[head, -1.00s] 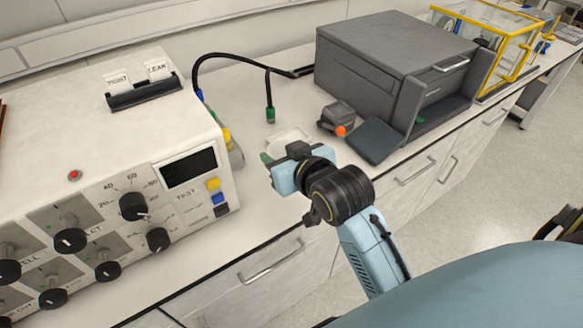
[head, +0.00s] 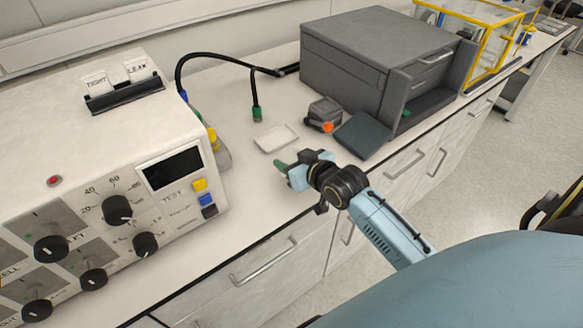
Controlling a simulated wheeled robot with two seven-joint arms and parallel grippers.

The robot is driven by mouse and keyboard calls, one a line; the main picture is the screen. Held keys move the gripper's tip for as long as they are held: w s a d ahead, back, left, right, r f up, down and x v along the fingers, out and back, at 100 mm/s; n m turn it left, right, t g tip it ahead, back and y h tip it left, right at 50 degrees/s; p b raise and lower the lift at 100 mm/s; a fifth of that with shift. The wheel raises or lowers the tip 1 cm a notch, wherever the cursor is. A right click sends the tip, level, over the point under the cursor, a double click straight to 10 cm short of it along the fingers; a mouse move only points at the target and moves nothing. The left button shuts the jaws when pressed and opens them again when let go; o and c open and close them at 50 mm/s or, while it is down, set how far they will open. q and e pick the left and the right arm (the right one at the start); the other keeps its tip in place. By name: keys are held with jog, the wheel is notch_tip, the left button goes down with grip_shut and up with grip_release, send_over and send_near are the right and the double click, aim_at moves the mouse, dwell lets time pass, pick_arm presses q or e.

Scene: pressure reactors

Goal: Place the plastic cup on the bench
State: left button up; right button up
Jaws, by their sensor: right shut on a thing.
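My right gripper (head: 290,171) reaches in from the lower right, over the front part of the bench (head: 240,196). It is shut on a small green thing (head: 281,167), which pokes out at its far left side. Most of the green thing is hidden by the gripper, so I cannot tell its full shape or whether it is the plastic cup. I cannot tell whether it touches the bench top. No other cup is clear in view. My left gripper is not in view.
A shallow white dish (head: 276,138) lies just beyond the gripper. A grey device with an orange knob (head: 326,126) and a dark flat panel (head: 362,135) are to the right. The control box (head: 110,190) fills the left. Bare bench lies between box and gripper.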

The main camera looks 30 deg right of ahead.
jog(key=shift+f, duration=1.3)
jog(key=o, duration=0.9)
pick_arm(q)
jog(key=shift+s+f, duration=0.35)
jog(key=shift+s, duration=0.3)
pick_arm(e)
jog(key=shift+o, duration=0.2)
